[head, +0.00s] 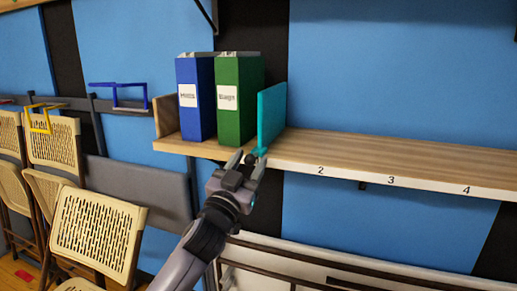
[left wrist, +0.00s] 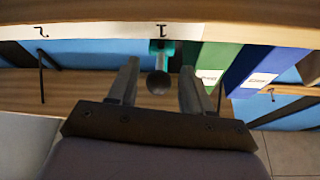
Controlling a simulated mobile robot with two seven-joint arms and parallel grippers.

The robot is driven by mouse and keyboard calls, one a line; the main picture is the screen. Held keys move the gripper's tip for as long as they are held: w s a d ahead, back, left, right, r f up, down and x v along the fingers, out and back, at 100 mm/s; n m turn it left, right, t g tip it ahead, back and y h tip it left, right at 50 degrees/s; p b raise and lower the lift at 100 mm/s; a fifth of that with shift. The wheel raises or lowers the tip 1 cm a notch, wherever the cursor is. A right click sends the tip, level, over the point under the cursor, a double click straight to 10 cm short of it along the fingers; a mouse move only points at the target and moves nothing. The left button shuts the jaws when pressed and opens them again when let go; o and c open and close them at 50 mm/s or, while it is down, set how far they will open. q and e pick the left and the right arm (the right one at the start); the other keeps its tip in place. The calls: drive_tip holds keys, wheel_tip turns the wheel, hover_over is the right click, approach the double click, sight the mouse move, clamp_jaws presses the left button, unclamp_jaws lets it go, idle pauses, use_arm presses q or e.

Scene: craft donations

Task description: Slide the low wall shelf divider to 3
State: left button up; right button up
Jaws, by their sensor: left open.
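The cyan divider (head: 271,117) stands upright on the low wall shelf (head: 380,156), just right of the green binder (head: 238,100). The shelf's front edge shows 2, 3 and 4 in the head view. In the left wrist view the divider's cyan front part (left wrist: 162,50) is at the mark 1. A dark round knob (left wrist: 158,83) hangs at its front. My left gripper (head: 249,161) is open at the shelf's front edge, with a finger on each side of the knob and gaps visible. My right gripper is out of view.
A blue binder (head: 196,98) stands left of the green one, by the shelf's wooden end. The shelf right of the divider is bare. Folding chairs (head: 97,232) hang at the left, and a rail (head: 300,262) runs below the shelf.

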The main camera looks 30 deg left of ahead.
sight(256, 153)
use_arm(q)
drive_tip(key=shift+p+x, duration=0.35)
drive_tip(key=shift+x, duration=1.8)
clamp_jaws()
